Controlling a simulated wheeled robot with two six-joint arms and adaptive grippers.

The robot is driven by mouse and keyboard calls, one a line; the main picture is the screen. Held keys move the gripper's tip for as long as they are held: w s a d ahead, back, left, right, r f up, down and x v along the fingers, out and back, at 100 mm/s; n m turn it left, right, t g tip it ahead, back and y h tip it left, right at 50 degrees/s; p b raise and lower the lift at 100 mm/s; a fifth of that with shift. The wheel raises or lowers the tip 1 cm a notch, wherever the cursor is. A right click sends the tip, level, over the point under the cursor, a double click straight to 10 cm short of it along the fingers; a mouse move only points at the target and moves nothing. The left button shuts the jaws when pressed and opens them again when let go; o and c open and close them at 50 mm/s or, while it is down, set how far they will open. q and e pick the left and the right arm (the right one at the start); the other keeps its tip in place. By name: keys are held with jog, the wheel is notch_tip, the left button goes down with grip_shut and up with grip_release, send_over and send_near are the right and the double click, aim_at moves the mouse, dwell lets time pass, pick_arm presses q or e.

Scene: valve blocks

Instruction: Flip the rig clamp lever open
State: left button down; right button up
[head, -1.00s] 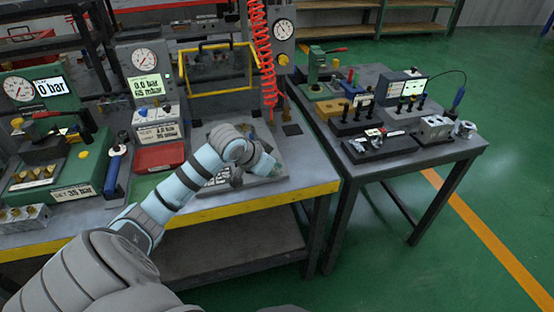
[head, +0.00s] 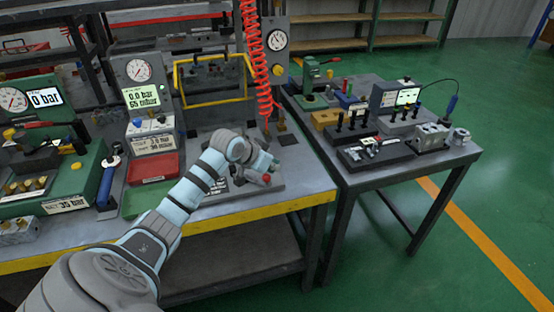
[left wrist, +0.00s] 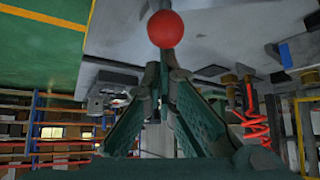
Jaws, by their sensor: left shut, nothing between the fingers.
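A red ball knob (head: 266,178) shows beside my left gripper (head: 268,164), over the dark base plate (head: 238,186) of the rig at the front right of the main bench. In the left wrist view the red ball (left wrist: 165,29) is large, just beyond my fingertips (left wrist: 165,66). The left fingers are together with nothing between them. I cannot tell whether the fingertips touch the ball. The rest of the lever is mostly hidden behind the ball and the gripper. My right gripper is not in view.
A coiled red hose (head: 257,65) hangs behind the gripper beside a gauge column (head: 277,60). A red tray (head: 152,167) and green press fixtures (head: 50,160) stand to the left. A second table (head: 375,175) with several blocks stands to the right.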

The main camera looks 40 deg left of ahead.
pick_arm(q)
jog(key=shift+s, duration=0.3)
jog(key=shift+w, duration=0.1)
